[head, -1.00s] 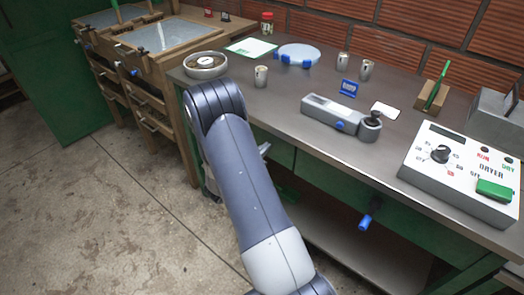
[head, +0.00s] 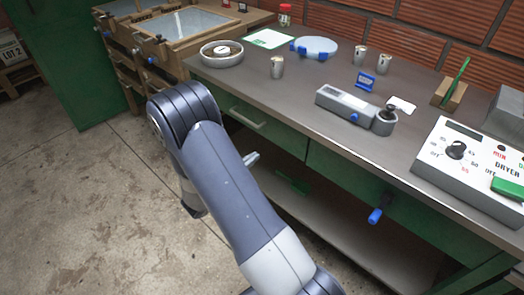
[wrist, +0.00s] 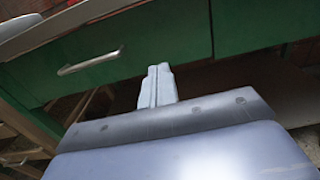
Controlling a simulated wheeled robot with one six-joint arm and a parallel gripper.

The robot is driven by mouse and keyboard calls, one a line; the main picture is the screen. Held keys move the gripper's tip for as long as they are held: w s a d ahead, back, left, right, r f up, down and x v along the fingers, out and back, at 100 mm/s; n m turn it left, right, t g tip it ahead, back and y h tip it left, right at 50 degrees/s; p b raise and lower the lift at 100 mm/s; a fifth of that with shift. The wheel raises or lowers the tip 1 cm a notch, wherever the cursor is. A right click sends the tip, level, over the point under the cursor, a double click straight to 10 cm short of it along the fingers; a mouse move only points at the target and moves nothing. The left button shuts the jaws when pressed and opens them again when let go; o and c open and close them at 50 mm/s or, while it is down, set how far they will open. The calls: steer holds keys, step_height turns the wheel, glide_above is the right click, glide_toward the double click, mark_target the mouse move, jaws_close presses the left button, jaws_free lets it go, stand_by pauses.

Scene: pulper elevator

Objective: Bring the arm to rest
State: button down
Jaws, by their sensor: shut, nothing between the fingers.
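My arm reaches up from the bottom of the head view and bends at its grey elbow in front of the bench (head: 300,85). My gripper (head: 252,159) shows only in part behind the arm, low in front of the bench's green drawers. In the wrist view my gripper (wrist: 158,84) has its pale fingers together with nothing between them. It points toward the green drawer front (wrist: 125,65) with its metal handle (wrist: 90,61). The gripper appears apart from the drawer.
On the bench stand a bowl (head: 222,54), metal cups (head: 277,67), a grey device (head: 346,106) and a dryer control box (head: 468,165). A blue-handled lever (head: 375,215) sticks out below the bench front. Wooden screen frames (head: 178,28) stand at left. The concrete floor (head: 90,215) at left is clear.

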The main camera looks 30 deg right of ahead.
mark_target(283, 134)
steer(key=shift+v, duration=0.9)
steer(key=x, duration=1.4)
steer(key=shift+d+p, duration=0.1)
steer(key=shift+p, duration=0.2)
